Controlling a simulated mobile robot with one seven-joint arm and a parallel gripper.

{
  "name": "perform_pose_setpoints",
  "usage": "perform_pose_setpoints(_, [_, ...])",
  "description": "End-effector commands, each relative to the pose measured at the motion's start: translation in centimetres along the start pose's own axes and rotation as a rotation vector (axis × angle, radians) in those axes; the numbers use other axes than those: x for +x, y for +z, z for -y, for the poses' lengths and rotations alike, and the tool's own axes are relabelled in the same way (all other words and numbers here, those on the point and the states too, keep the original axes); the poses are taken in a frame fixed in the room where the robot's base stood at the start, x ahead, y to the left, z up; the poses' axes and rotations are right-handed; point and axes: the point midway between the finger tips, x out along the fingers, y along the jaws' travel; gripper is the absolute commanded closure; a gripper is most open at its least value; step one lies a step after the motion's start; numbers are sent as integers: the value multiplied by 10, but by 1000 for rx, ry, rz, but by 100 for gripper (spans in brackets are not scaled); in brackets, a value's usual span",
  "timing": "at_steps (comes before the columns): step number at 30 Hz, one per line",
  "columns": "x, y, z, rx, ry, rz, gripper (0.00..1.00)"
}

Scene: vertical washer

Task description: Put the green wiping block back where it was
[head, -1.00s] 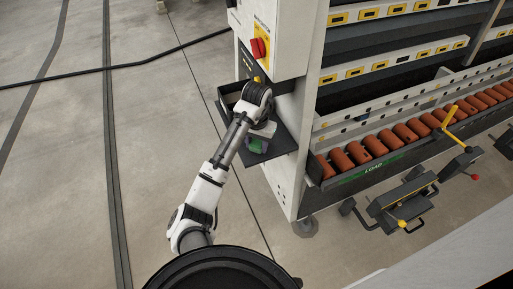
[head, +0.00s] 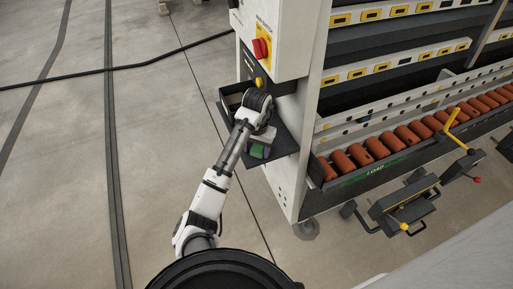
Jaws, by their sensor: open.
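The green wiping block (head: 258,151) sits in the dark tray (head: 285,143) fixed to the side of the washer. My gripper (head: 259,138) is just above and behind the block, over the tray. Its fingers are small and mostly hidden by my wrist, but the jaws are open. I cannot tell whether they touch the block. Part of the block's far side is hidden.
The washer cabinet (head: 297,185) stands close to the right of the tray. A red switch (head: 262,48) and a yellow knob (head: 259,82) are above it. A roller rack (head: 385,148) and a yellow-handled lever unit (head: 404,206) lie to the right.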

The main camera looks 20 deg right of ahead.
Motion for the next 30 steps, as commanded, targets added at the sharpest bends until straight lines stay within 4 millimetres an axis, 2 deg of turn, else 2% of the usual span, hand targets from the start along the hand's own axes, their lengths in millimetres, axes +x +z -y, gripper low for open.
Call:
perform_pose_setpoints(1, [4,1,-6,11,8,8,38])
perform_pose_setpoints(6, [5,1,-8,13,10,9,38])
perform_pose_setpoints(10, [-2,1,-7,14,9,8,38])
perform_pose_setpoints(21, [-79,0,-2,8,-2,3,38])
perform_pose_setpoints(30, [-117,0,-2,7,1,3,38])
